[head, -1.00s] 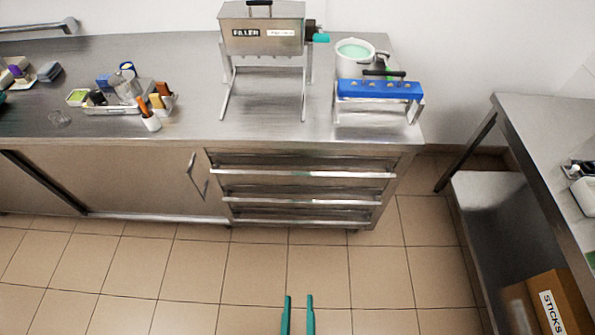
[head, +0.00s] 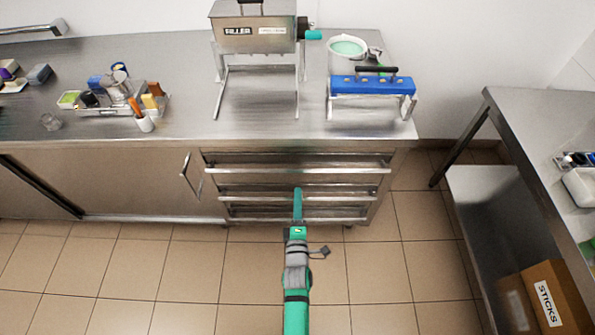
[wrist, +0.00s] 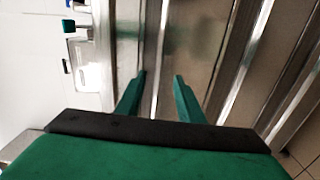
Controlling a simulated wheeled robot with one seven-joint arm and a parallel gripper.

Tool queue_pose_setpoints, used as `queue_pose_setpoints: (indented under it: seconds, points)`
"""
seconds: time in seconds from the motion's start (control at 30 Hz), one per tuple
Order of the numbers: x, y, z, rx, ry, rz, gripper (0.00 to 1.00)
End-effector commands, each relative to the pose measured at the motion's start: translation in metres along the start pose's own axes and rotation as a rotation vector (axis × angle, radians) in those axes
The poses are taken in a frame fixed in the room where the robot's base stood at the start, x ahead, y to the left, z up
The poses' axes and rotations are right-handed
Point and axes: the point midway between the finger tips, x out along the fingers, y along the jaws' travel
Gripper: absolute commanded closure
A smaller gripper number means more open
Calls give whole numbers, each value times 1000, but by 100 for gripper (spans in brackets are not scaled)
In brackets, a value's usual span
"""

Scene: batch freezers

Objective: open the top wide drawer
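The top wide drawer (head: 240,160) is the uppermost of three in the steel cabinet under the counter, with a long horizontal bar handle (head: 300,171). It appears closed. My gripper (head: 297,192) is in front of the drawer stack, its tips overlapping the area below the top handle in the head view. The fingers line up there, so only one shows clearly. In the wrist view my gripper (wrist: 161,76) has two green fingers apart, with drawer fronts and bright metal strips beyond them. I see nothing held; contact with the handle cannot be told.
The lower drawers have bar handles too (head: 295,198). A sliding-door cabinet (head: 120,180) is on the left. The counter (head: 180,90) holds a filler machine (head: 253,35), a blue-fronted rack (head: 372,85) and a tool tray (head: 105,110). A steel table (head: 520,120) stands right. The floor in front is clear.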

Motion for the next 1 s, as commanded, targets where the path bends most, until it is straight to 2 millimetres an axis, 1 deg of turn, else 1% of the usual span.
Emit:
queue_pose_setpoints:
  seconds: [0.03, 0.27, 0.7, 0.8, 1.0]
  points:
    - [6, 1, 0, -18, 0, 3, 66]
    - [25, 2, 0, -38, 1, 6, 66]
    - [95, 3, 0, -35, 0, 6, 66]
    - [106, 3, 0, -33, 1, 6, 66]
    - [117, 2, 0, -35, 1, 5, 66]
